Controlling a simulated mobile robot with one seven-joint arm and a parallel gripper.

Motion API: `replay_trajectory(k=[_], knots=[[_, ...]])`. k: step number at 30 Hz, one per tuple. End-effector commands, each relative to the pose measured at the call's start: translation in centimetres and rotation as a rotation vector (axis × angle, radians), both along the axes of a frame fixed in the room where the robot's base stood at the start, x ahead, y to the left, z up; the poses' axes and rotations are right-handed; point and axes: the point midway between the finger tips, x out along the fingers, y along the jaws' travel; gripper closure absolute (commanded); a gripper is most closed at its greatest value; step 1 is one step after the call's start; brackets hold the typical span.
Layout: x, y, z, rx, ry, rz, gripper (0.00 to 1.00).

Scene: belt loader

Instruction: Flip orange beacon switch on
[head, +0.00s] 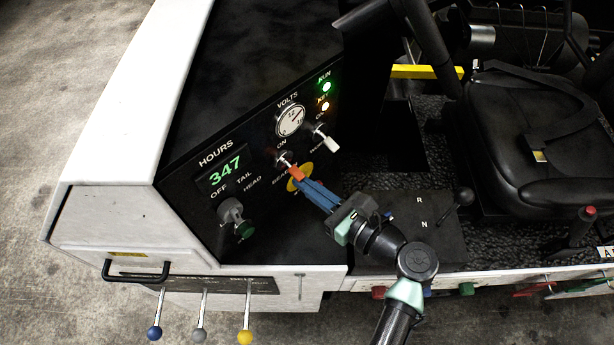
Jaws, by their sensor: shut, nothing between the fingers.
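The beacon switch (283,159) is on the dark dash panel, below the ON label and above the partly covered BEACON label. It shows a round metal base and an orange part (296,174) that points down and right. My gripper (303,181) is shut, with its blue fingers reaching up and left. Its tips are right at the orange part's lower end. I cannot tell whether they touch it.
A white-tipped switch (327,140) is close on the right, under the volts gauge (290,120). The black seat (530,130) and shift lever (463,198) stand to the right.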

Motion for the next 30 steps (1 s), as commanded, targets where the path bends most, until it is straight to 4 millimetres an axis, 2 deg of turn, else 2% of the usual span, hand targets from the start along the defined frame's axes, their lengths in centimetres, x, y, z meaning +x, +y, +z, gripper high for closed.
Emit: replay_trajectory(k=[1,9,15,30], knots=[[0.0,0.0,1.0,-0.011,0.011,0.0,1.0],[-0.2,-0.1,2.3,-0.107,0.106,0.002,1.0],[-0.2,-0.2,2.7,-0.187,0.185,0.003,1.0],[-0.2,-0.2,2.5,-0.183,0.182,0.0,1.0]])
